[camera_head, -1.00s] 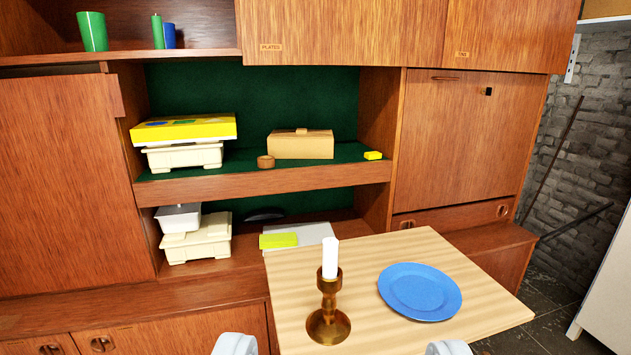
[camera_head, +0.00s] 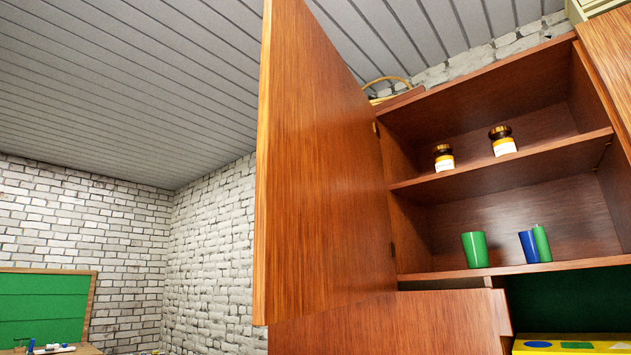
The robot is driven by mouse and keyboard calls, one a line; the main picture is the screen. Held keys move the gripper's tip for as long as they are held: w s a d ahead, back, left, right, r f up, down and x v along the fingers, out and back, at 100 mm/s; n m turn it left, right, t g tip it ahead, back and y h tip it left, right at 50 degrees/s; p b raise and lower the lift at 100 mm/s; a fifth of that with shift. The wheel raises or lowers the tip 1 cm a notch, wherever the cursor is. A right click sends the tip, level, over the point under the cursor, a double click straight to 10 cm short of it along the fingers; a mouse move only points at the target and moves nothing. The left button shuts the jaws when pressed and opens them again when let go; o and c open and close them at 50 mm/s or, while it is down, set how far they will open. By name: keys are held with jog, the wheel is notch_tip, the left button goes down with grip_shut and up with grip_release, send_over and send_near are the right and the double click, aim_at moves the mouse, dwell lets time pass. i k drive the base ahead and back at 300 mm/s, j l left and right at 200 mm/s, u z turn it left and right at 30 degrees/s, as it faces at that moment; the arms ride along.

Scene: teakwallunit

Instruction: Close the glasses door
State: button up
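The wooden door (camera_head: 315,170) of the upper cupboard stands wide open, swung out toward me on hinges at the cupboard's left side. I see no label on the face in view. The open cupboard (camera_head: 490,185) has two levels. My gripper is out of the picture.
A closed wooden panel (camera_head: 400,325) lies below the cupboard. A yellow box (camera_head: 570,345) shows at the bottom right. A basket handle (camera_head: 388,82) rises above the cupboard. A green board (camera_head: 45,305) stands at the far left by the brick wall. The space left of the door looks clear.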

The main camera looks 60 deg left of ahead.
aim_at(322, 238)
jog(key=k+j, duration=0.1)
jog(key=j, duration=0.4)
jog(key=k+j, duration=0.1)
jog(key=j, duration=0.35)
jog(key=k+j, duration=0.1)
jog(key=j, duration=0.4)
jog(key=k+j, duration=0.1)
jog(key=j, duration=0.4)
jog(key=k+j, duration=0.2)
jog(key=k, duration=0.15)
jog(key=k+j+u, duration=0.1)
jog(key=k+j, duration=0.15)
jog(key=k, duration=0.1)
